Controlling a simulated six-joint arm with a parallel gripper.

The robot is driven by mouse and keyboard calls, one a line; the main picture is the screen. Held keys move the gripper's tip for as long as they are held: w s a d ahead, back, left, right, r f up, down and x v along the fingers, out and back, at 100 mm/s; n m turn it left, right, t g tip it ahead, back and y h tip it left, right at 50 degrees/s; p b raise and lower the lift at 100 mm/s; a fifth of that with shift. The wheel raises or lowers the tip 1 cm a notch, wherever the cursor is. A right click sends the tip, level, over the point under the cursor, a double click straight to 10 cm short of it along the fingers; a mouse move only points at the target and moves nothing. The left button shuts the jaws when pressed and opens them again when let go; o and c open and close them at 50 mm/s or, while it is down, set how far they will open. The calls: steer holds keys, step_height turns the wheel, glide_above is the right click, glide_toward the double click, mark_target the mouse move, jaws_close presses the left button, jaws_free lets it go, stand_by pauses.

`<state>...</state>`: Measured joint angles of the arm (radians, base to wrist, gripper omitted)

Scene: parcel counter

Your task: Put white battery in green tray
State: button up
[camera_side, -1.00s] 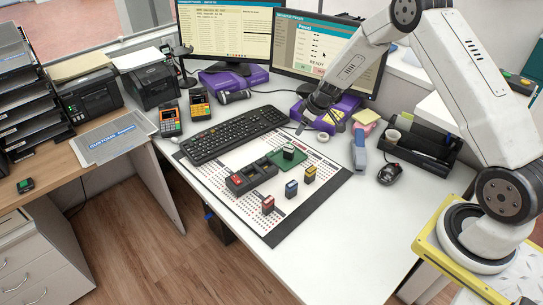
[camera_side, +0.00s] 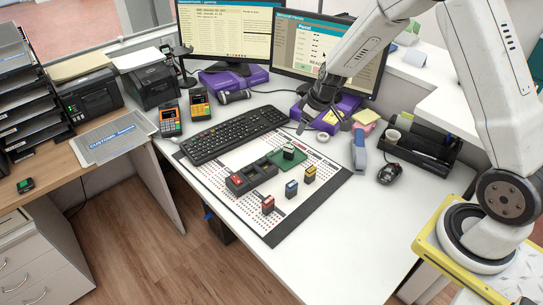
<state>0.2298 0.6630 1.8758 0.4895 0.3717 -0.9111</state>
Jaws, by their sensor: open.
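The white battery (camera_side: 289,151) stands upright on the green tray (camera_side: 276,157), which lies on the dotted mat toward its back right edge. My gripper (camera_side: 320,124) is open and empty, raised above the desk behind and to the right of the tray, in front of the right monitor. It is clear of the battery.
A dark holder (camera_side: 251,177) with a red block sits left of the tray. Red (camera_side: 268,204), blue (camera_side: 291,188) and yellow (camera_side: 310,174) batteries stand on the mat (camera_side: 330,190). A keyboard (camera_side: 235,134) lies behind. The desk front right is clear.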

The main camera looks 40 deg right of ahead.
steer(key=s+a+r+m, duration=0.1)
steer(key=s+a+r, duration=0.1)
steer(key=s, duration=0.4)
steer(key=s+a+r+m, duration=0.1)
steer(key=s+a+r, duration=0.2)
steer(key=s, duration=0.4)
steer(key=s+a+r+h, duration=0.1)
steer(key=s+a+r, duration=0.1)
steer(key=s, duration=0.4)
steer(key=shift+s+a+r+m+g, duration=0.3)
steer(key=shift+a+m+g, duration=0.1)
steer(key=shift+a, duration=0.1)
